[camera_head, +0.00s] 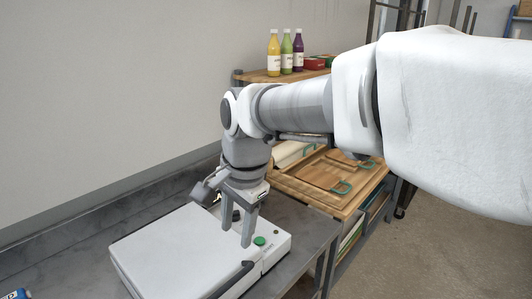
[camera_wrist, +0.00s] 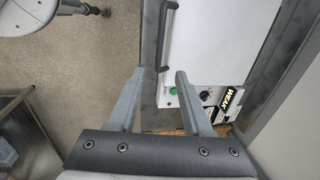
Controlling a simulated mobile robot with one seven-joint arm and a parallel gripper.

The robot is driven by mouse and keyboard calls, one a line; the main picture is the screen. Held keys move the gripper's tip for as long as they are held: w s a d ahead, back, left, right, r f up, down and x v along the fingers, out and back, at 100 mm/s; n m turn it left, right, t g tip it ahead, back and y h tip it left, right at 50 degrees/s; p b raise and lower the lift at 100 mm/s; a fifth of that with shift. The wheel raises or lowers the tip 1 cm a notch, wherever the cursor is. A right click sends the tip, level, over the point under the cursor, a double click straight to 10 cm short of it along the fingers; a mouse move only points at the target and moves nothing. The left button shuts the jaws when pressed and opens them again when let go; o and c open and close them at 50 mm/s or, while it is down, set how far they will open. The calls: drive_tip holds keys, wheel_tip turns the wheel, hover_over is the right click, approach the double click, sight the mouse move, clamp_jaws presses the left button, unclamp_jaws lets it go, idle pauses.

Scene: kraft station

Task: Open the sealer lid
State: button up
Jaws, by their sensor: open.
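The sealer (camera_head: 215,262) is a low white box on the dark metal table, with a green button (camera_head: 259,241) and a dark knob at its right end. Its white lid (camera_head: 175,250) looks closed. A black handle (camera_head: 232,279) runs along the lid's front edge. My gripper (camera_head: 236,228) points down above the sealer's control end, near the green button. In the wrist view my gripper (camera_wrist: 160,72) is open with nothing between its fingers. The lid (camera_wrist: 218,42) and the black handle (camera_wrist: 164,35) lie beyond the fingertips there.
The metal table (camera_head: 80,255) runs along the wall. A wooden-topped unit (camera_head: 335,192) with boards and green handles stands right of it. Several bottles (camera_head: 286,54) stand on a shelf behind. A blue item (camera_head: 17,294) lies at the lower left. Open floor (camera_head: 440,230) is at the right.

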sight(230, 282)
drive_tip(key=a+f, duration=0.1)
drive_tip(key=f, duration=0.4)
drive_tip(key=w+f, duration=0.1)
drive_tip(key=f, duration=0.5)
drive_tip(key=w+a+f, duration=0.1)
drive_tip(key=f, duration=0.5)
drive_tip(key=shift+a, duration=0.3)
clamp_jaws()
idle(0.7)
